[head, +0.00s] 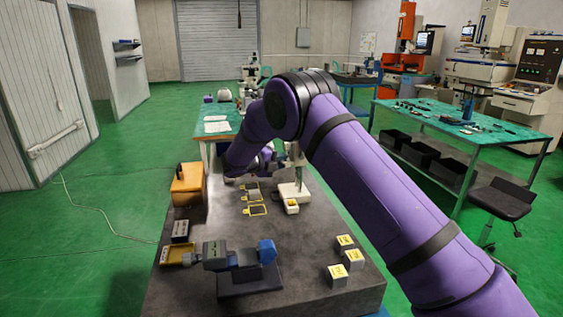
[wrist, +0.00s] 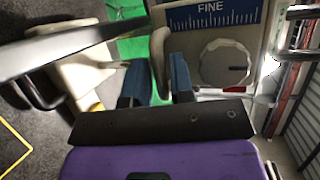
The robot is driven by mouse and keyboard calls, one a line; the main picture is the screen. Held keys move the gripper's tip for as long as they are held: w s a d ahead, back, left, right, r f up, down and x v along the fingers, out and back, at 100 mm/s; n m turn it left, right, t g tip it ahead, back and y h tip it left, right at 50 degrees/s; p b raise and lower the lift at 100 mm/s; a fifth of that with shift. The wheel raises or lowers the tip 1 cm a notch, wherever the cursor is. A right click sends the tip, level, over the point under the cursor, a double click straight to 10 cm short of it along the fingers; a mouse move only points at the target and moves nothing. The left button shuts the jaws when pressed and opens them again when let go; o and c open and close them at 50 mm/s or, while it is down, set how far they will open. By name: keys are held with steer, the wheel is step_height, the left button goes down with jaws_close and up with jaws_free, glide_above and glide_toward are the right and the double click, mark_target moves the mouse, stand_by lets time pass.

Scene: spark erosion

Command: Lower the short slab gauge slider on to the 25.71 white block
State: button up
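In the head view, a white block with a yellow label (head: 291,207) sits on the grey slab table, beside the pale gauge base (head: 294,190). Its number is too small to read. My purple arm hides most of the gauge and my gripper there. In the wrist view, the blue fingertips of my gripper (wrist: 161,82) stand slightly apart, with a cream lever-like piece (wrist: 160,55) between or just beyond them. I cannot tell whether they press on it. A blue FINE scale (wrist: 213,15) and a round grey knob (wrist: 225,65) are right of the fingers. The slider's height above the block cannot be made out.
Several more labelled white blocks, one of them here (head: 345,242), stand at the front right of the table (head: 310,245). A blue and grey instrument (head: 240,255) stands front left, near a yellow tray (head: 177,254). Yellow-outlined marks (head: 256,210) lie left of the gauge.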

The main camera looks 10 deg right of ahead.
steer(key=shift+w+d, duration=0.15)
steer(key=shift+d, duration=0.2)
jaws_close()
steer(key=shift+f, duration=3.6)
